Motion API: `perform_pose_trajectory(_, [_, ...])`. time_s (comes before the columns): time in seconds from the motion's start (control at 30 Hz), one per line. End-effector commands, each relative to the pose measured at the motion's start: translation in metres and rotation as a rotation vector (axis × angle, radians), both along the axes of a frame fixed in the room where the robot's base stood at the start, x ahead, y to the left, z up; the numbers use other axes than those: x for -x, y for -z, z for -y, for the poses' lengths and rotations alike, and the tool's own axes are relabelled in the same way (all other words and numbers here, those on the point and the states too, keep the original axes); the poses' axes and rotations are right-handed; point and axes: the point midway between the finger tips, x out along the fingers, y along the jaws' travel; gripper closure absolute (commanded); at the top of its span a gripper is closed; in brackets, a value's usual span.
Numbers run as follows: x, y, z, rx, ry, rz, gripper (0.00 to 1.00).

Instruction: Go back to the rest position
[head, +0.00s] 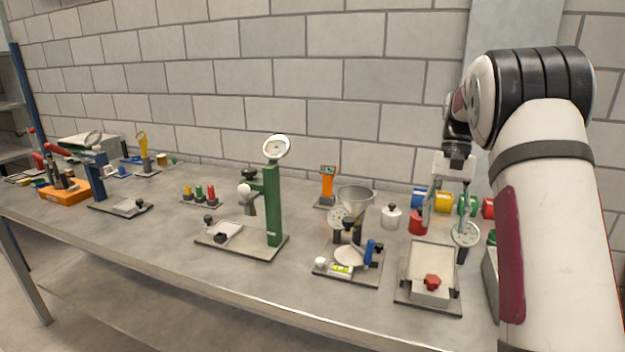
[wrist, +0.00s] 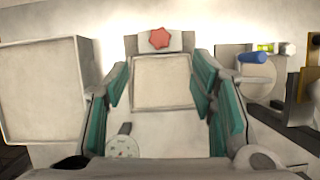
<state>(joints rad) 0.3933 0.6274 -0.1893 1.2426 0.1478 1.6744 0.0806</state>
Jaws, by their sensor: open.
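The tilting sandbed is a pale square tray (head: 432,262) on a dark base plate at the bench's right front, with a red star-shaped knob (head: 432,282) at its front. In the wrist view, the sandbed (wrist: 163,82) lies between the fingers in the picture, with the red knob (wrist: 160,38) beyond it. A round dial (head: 466,233) stands at its rear right. My gripper (head: 446,222) is above and behind the sandbed in the head view. Its teal-padded fingers are spread and empty in the wrist view (wrist: 160,80). I cannot tell its exact height above the bench.
A white bottle (head: 391,216) and a red cylinder (head: 418,222) are near my gripper. Coloured containers (head: 443,201) line the back. A green press (head: 273,205) stands mid-bench. Air above the bench is clear.

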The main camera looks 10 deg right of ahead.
Motion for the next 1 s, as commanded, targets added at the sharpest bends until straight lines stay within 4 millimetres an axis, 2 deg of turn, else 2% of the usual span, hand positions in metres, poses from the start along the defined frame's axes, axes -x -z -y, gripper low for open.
perform_pose_trajectory(0.17, [0.006, -0.016, -0.014, 0.011, -0.022, 0.034, 0.49])
perform_pose_trajectory(0.37, [0.034, -0.056, -0.060, 0.045, -0.104, 0.140, 0.49])
perform_pose_trajectory(0.5, [0.062, -0.078, -0.095, 0.072, -0.174, 0.225, 0.49])
perform_pose_trajectory(0.7, [0.109, -0.097, -0.142, 0.112, -0.279, 0.343, 0.49])
perform_pose_trajectory(0.87, [0.151, -0.100, -0.173, 0.145, -0.367, 0.440, 0.49])
perform_pose_trajectory(1.0, [0.189, -0.094, -0.197, 0.176, -0.446, 0.525, 0.49])
